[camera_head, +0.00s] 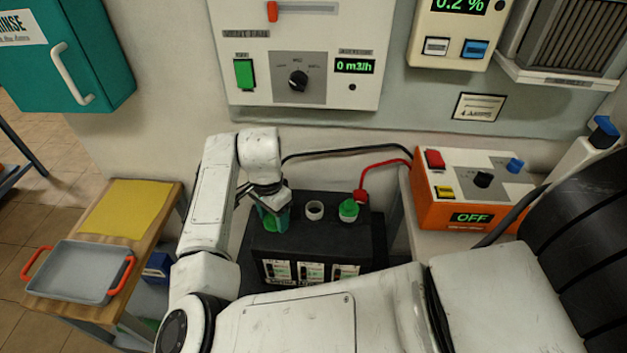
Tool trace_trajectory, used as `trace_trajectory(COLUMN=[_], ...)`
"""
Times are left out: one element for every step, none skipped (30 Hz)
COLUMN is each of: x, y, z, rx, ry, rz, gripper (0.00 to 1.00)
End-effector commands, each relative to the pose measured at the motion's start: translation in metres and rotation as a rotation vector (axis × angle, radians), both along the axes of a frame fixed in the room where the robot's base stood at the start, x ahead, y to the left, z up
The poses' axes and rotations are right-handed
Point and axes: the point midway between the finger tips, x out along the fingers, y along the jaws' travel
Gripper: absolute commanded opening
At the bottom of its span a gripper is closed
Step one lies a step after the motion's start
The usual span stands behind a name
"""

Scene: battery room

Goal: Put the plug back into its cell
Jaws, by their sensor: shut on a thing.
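The black battery (316,239) stands on the surface below the wall panel, with a row of three cells along its top. The middle cell (314,210) shows an open pale ring with no plug. A green plug (349,210) sits on the right cell. My gripper (273,216) points down over the left end of the battery top, shut on another green plug (271,224). The fingers hide much of that plug and the left cell's mouth. I cannot tell whether the held plug touches the cell or hangs just above it.
An orange charger (466,192) reading OFF stands to the right; its red clamp (361,196) and cable reach the battery's right end. A black cable runs behind my gripper. A grey tray (82,272) and yellow mat (131,208) lie on the wooden table at left.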

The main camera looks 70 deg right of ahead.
Motion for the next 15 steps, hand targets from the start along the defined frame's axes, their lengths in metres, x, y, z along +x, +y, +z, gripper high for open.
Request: trace_trajectory(x=[-0.008, -0.013, -0.019, -0.023, -0.028, -0.034, -0.038, -0.042, -0.046, -0.05, -0.053, -0.056, -0.058, -0.059, -0.06], y=[-0.021, -0.03, -0.042, -0.051, -0.059, -0.068, -0.075, -0.081, -0.088, -0.093, -0.096, -0.1, -0.103, -0.105, -0.106], z=[0.007, 0.011, 0.016, 0.019, 0.023, 0.027, 0.03, 0.033, 0.036, 0.038, 0.04, 0.042, 0.043, 0.043, 0.044], rx=[0.002, 0.001, 0.002, 0.002, 0.001, 0.001, 0.002, 0.002, 0.001, 0.002, 0.002, 0.001, 0.001, 0.001, 0.001], ry=[-0.002, -0.001, -0.001, -0.001, 0.0, 0.001, 0.001, 0.001, 0.002, 0.002, 0.003, 0.003, 0.004, 0.004, 0.005], rz=[-0.149, -0.232, -0.338, -0.412, -0.484, -0.571, -0.631, -0.686, -0.752, -0.795, -0.833, -0.874, -0.898, -0.917, -0.935], gripper=[0.27, 0.27, 0.27, 0.27, 0.27, 0.27, 0.27, 0.27, 0.27, 0.27, 0.27, 0.27, 0.27, 0.27, 0.27])
